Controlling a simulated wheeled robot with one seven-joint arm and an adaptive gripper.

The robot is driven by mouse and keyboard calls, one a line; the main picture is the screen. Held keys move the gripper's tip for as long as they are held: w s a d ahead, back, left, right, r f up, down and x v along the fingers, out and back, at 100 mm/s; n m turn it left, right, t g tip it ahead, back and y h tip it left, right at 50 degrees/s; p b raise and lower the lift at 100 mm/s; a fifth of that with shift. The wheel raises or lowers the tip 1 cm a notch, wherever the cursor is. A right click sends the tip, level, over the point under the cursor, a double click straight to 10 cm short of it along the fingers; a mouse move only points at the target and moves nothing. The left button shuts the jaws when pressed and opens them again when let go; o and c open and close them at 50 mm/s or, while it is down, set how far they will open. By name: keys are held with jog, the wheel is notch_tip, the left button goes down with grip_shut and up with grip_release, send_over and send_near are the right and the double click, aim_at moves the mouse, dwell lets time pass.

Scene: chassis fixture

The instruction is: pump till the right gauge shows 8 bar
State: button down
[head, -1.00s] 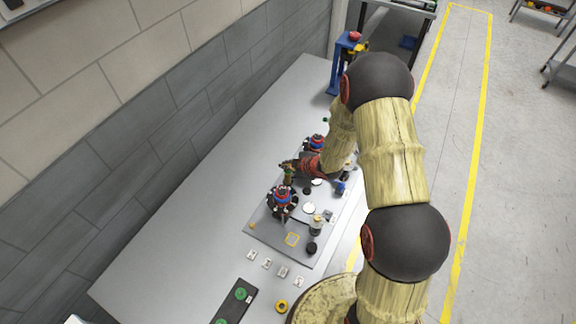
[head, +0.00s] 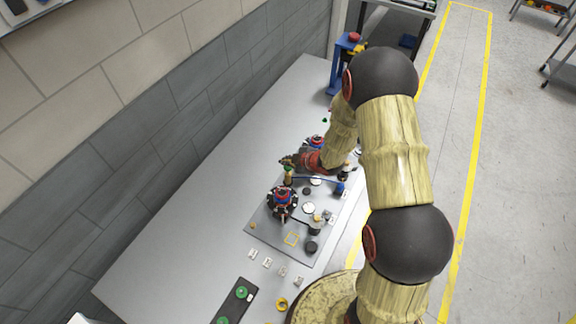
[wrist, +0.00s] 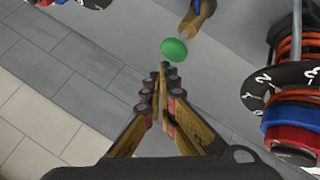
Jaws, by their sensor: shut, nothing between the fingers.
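My gripper (head: 284,160) is shut and empty, above the far left part of the grey fixture plate (head: 262,235). In the wrist view its fingertips (wrist: 163,72) meet just short of a round green knob (wrist: 174,49); I cannot tell whether they touch it. In the head view a green-topped brass-coloured post (head: 289,174) stands just below the gripper. A blue bar (head: 318,180) runs from near it to a blue part (head: 341,187) at right. Two white discs, one nearer (head: 308,208) and one farther (head: 316,181), lie on the plate; no gauge reading is legible.
A red, blue and black unit (head: 282,197) stands on the plate; a similar one (head: 316,142) is partly behind my arm. The wrist view shows a numbered black dial (wrist: 275,80). Small white blocks (head: 267,262) and a yellow ring (head: 281,304) lie nearer. The table's left side is clear.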

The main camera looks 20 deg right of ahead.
aim_at(287, 168)
jog(key=shift+r, duration=0.1)
jog(key=shift+r+p, duration=1.85)
jog(key=shift+r, duration=0.65)
jog(key=shift+f, duration=0.1)
